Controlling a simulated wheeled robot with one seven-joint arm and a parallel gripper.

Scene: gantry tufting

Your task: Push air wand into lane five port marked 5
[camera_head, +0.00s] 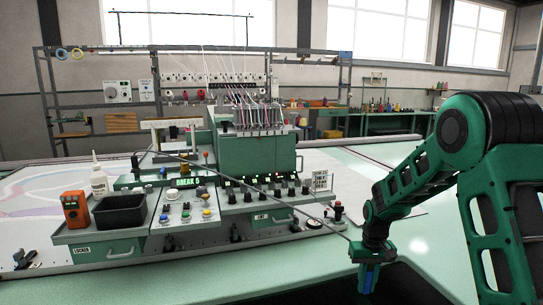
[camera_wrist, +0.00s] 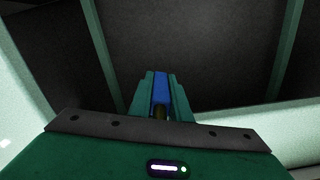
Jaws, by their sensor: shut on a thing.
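My gripper (camera_head: 368,277) is low at the right, in front of the green tufting machine. It is shut on a blue handle, which shows between the green fingers in the wrist view (camera_wrist: 161,88). A long thin dark rod (camera_head: 318,222), seemingly the air wand, runs from near my gripper up and left across the machine's front. Its far end appears near the top of the console, and I cannot tell whether it touches anything. The green machine (camera_head: 254,155) has a row of dark knobs or ports along its front. No port marked 5 is readable.
A black bin (camera_head: 120,212), an orange device (camera_head: 75,209) and a white bottle (camera_head: 98,178) stand on the left ledge. A button panel (camera_head: 186,214) and a small sign (camera_head: 320,181) are on the machine. The pale green table (camera_head: 435,245) is clear at right.

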